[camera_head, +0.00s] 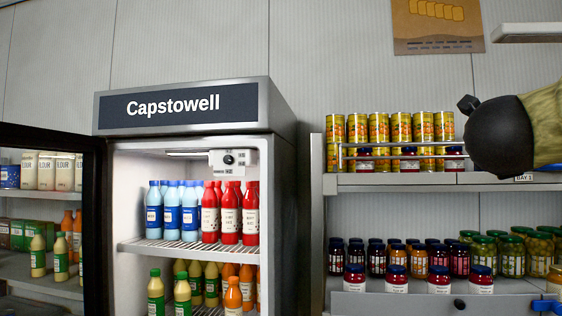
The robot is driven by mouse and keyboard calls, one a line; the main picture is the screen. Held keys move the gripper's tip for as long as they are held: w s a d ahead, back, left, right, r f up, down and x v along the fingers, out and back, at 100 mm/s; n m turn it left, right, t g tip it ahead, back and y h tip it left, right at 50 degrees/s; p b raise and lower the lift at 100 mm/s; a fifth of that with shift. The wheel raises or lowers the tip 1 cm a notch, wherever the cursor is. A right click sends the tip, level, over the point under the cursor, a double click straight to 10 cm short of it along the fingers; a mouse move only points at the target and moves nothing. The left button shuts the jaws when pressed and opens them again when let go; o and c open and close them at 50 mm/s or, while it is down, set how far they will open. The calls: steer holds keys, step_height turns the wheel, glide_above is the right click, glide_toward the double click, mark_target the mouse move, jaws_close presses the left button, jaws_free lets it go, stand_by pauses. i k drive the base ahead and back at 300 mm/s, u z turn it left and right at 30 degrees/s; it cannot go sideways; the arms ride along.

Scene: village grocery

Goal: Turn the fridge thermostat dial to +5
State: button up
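The fridge (284,127) stands left of centre with "Capstowell" on its header, and its inside is exposed. The thermostat box (246,158) is white and hangs under the inner ceiling, above the red bottles. A small dark round dial (229,159) sits on its face. The marks around the dial are too small to read, so its setting cannot be told. No gripper fingers can be made out in this view.
The dark-framed fridge door (95,220) stands open at left. Blue-and-white bottles (172,214) and red bottles (229,217) fill the upper shelf. A rounded dark shape (500,138) with an olive-yellow part blocks some of the can-and-jar shelving (400,184) at right.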

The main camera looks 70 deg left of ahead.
mark_target(227, 159)
steer(key=u, duration=0.8)
steer(key=i, duration=0.8)
steer(key=u, duration=0.95)
